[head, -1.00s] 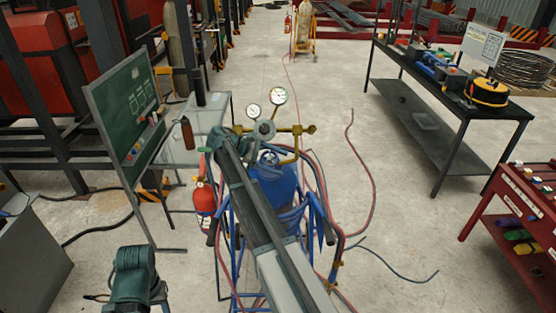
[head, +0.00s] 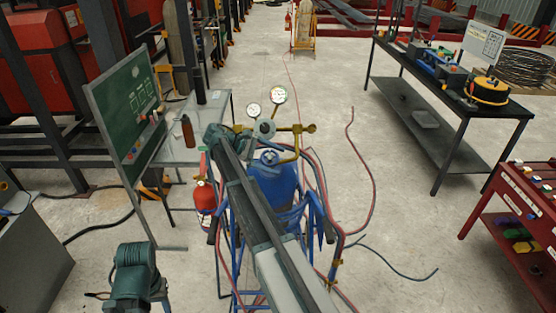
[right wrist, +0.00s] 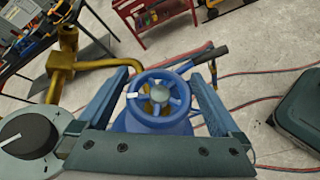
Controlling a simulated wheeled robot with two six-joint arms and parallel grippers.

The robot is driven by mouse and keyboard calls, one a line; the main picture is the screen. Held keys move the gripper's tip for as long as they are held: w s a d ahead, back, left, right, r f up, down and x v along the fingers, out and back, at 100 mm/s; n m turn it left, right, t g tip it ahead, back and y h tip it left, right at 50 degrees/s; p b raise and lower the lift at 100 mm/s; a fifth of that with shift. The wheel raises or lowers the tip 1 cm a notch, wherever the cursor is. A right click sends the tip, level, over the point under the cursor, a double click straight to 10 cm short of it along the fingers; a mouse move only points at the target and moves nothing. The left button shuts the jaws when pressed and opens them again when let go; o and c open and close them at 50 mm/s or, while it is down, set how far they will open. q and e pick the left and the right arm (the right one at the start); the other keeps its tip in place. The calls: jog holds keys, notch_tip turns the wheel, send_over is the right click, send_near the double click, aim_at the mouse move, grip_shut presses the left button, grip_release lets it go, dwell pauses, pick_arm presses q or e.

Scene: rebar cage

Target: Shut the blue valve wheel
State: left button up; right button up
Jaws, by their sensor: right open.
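The blue valve wheel (right wrist: 158,93) is a spoked ring with a white mark on its left rim. In the right wrist view it sits just ahead of my right gripper (right wrist: 160,76), between its two spread blue fingers. The fingers are open, and I cannot tell whether either touches the rim. In the head view the blue cylinder (head: 275,182) stands behind my right arm, which hides part of it. My right fingers do not show clearly there. A teal part of my left arm shows at lower left; its gripper's jaws cannot be made out.
A brass pipe (right wrist: 95,64) and a black regulator knob (right wrist: 28,133) lie close on the left in the wrist view. Two gauges (head: 265,102) stand above the cylinder. A red extinguisher (head: 204,196) is on its left. Red hoses (head: 366,190) lie on open floor to the right.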

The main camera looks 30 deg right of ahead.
jog(key=p+v, duration=0.5)
jog(key=v, duration=0.7)
jog(key=shift+a, duration=0.1)
jog(key=s+a+f+t+y+b, duration=0.2)
jog(key=s+a+f+y+b, duration=0.1)
jog(key=s+a+f, duration=0.4)
jog(key=s+a+f+m+t+y+b, duration=0.1)
jog(key=s+a+f, duration=0.5)
jog(key=s+a, duration=0.6)
jog(key=s+a+f+m+t+y+b, duration=0.1)
jog(key=s+a+f+t+y+b, duration=0.1)
jog(key=s+a+f+y+b, duration=0.3)
jog(key=s+a+f, duration=0.2)
jog(key=s+a, duration=0.2)
jog(key=s, duration=0.2)
jog(key=shift+s+a+f+t+y, duration=0.2)
jog(key=shift+a+f+t+y, duration=0.1)
jog(key=shift+t, duration=0.1)
jog(key=shift+d, duration=0.1)
